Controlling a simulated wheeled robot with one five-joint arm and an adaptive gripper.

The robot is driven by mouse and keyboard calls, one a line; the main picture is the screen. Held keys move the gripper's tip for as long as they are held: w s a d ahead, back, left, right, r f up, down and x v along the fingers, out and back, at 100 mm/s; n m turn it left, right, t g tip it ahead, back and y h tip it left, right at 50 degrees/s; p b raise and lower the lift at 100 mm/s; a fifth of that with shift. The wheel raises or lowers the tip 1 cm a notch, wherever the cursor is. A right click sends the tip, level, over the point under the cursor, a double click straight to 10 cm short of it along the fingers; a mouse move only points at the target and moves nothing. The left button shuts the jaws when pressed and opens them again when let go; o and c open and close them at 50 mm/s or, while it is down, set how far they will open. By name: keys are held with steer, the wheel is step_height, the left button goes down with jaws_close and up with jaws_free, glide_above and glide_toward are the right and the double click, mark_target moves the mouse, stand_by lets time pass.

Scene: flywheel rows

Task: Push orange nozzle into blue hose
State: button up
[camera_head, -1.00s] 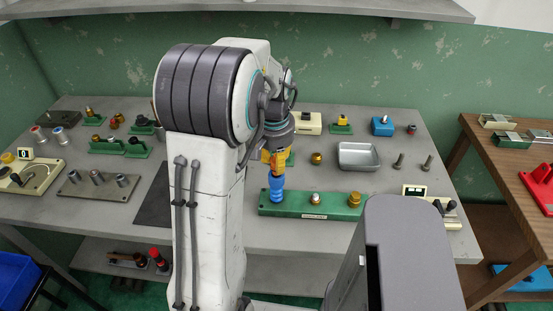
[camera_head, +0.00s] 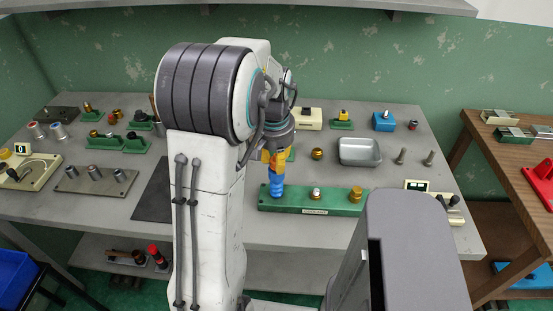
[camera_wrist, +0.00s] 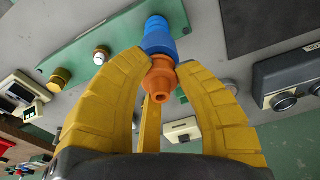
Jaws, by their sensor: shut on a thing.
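The blue hose (camera_head: 276,186) stands upright at the left end of a green base plate (camera_head: 335,204). It also shows in the wrist view (camera_wrist: 158,37), just beyond my fingertips. The orange nozzle (camera_wrist: 161,80) is between the yellow fingers of my gripper (camera_wrist: 160,66), in line with the hose and meeting its end. How deep it sits in the hose cannot be told. In the head view my gripper (camera_head: 275,166) is directly above the hose, pointing down, shut on the nozzle, which my fingers mostly hide there.
A silver-topped fitting (camera_head: 316,194) and a brass fitting (camera_head: 355,194) stand on the same green plate to the right. A metal tray (camera_head: 360,152) lies behind it. A small box with a display (camera_head: 416,187) sits at the right. My arm hides part of the bench.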

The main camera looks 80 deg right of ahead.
steer(key=shift+f, duration=0.45)
steer(key=o, duration=1.2)
steer(key=shift+c, duration=0.2)
step_height(320, 180, up, 12)
steer(key=a, duration=0.1)
steer(key=shift+a, duration=0.35)
steer(key=shift+w, duration=0.1)
